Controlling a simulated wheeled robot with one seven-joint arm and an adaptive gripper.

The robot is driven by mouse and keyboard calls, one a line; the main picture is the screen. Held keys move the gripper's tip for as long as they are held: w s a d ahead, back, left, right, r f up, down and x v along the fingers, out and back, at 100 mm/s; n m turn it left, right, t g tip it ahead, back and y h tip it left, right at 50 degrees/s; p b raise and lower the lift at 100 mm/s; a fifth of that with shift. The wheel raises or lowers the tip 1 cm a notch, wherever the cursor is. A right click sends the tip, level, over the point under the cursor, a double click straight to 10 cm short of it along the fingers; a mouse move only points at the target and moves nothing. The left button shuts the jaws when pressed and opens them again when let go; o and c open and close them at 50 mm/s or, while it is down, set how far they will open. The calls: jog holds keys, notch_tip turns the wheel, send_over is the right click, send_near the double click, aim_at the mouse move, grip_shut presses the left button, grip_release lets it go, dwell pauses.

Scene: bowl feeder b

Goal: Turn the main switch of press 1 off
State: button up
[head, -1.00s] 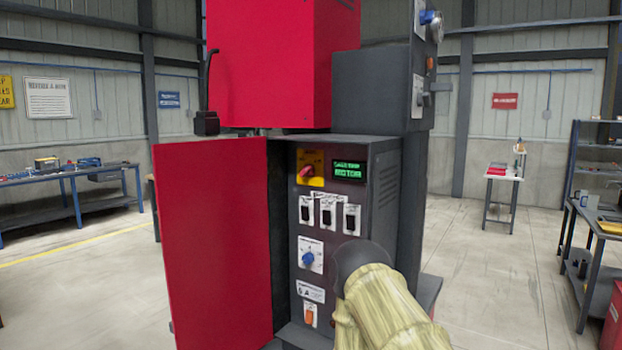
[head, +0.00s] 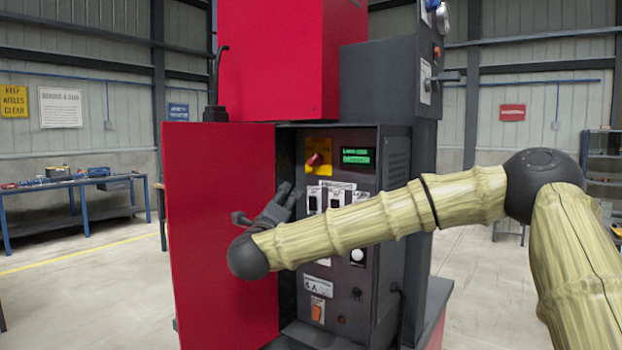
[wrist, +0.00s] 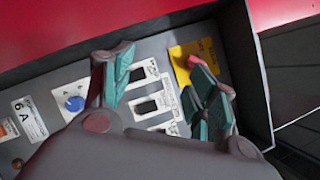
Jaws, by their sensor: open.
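The main switch looks to be the red rotary knob (head: 315,160) on a yellow plate (head: 325,145), at the top left of the press's grey control panel. In the wrist view the red knob (wrist: 193,61) is partly hidden behind the right finger, on the yellow plate (wrist: 178,66). I cannot tell its exact setting. My gripper (head: 287,196) is in front of the panel, left of and below the knob in the head view. In the wrist view my gripper (wrist: 163,80) is open and empty, its fingers spread over the panel. Contact with the knob cannot be told.
An open red door (head: 220,230) stands close to the left of my gripper. A green display (head: 356,157), several white-plated switches (head: 314,201), a blue knob (wrist: 75,103) and an orange switch (head: 317,309) share the panel. The cabinet's side wall edges the panel.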

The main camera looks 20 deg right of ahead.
aim_at(312, 160)
jog(key=s+d+r+m+g+h, duration=0.1)
jog(key=d+r+m+h, duration=0.1)
jog(key=d+r+m, duration=0.35)
jog(key=shift+n, duration=0.95)
jog(key=p+x, duration=0.1)
jog(key=x, duration=0.2)
jog(key=a+r+x, duration=0.1)
jog(key=x, duration=0.2)
jog(key=p+x, duration=0.1)
jog(key=x, duration=0.2)
jog(key=shift+w+a+r+p, duration=0.1)
jog(key=shift+w+r+p, duration=0.25)
jog(key=shift+w, duration=0.1)
jog(key=c, duration=1)
